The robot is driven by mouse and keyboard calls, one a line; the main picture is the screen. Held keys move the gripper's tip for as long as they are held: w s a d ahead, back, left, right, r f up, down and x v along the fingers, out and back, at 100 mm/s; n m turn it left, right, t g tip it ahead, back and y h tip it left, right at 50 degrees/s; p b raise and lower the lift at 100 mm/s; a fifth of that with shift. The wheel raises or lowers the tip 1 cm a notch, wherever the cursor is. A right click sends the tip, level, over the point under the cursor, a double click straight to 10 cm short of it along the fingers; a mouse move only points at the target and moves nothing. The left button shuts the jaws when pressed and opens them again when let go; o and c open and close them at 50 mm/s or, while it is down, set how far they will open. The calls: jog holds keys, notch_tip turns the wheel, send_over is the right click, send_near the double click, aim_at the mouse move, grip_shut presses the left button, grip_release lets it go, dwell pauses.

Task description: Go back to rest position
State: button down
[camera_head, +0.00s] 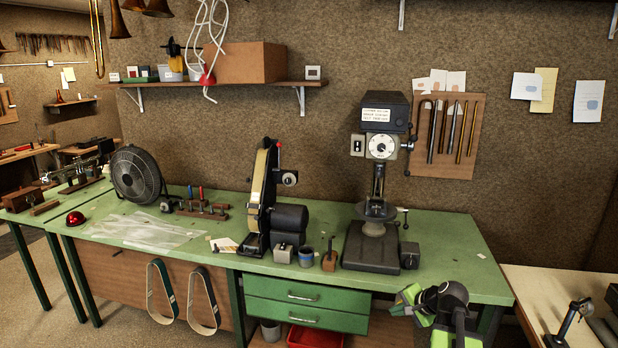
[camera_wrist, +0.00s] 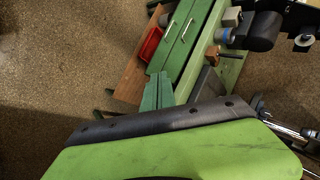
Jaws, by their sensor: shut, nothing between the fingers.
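My gripper (camera_head: 402,303) shows in the head view at the lower right, in front of the green workbench (camera_head: 455,250). It is green and black, small in the picture, and points left near the bench's front edge. It is shut, with nothing held. In the wrist view a large green and black part of my gripper fills the bottom. Beyond it, the bench front shows tilted, with its green drawers (camera_wrist: 183,35).
A drill press (camera_head: 375,245) and a belt grinder (camera_head: 262,200) stand on the bench. A small wooden block (camera_head: 329,261) sits near the front edge. A red bin (camera_head: 302,338) is below the drawers. A pale table (camera_head: 545,290) stands at right. Sanding belts hang at left.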

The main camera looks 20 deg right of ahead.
jog(key=w+a+f+n+g+y, duration=0.1)
jog(key=a+f+n, duration=0.15)
jog(key=a, duration=0.75)
jog(key=w+a+f+n+g, duration=0.1)
jog(key=w+a+n+g, duration=0.15)
jog(key=a, duration=0.65)
jog(key=w+a+f+n+g+y, duration=0.1)
jog(key=a+n, duration=0.2)
jog(key=a, duration=0.7)
jog(key=s+a+f+n+g+b, duration=0.1)
jog(key=s+a+f+n, duration=0.15)
jog(key=a, duration=0.65)
jog(key=s+d+n+g+h, duration=0.2)
jog(key=s+d+n+h, duration=0.1)
jog(key=s, duration=0.3)
jog(key=shift+s+d+f+n+g+h, duration=0.2)
jog(key=shift+d+f+n+g+h, duration=0.15)
jog(key=shift+n, duration=0.1)
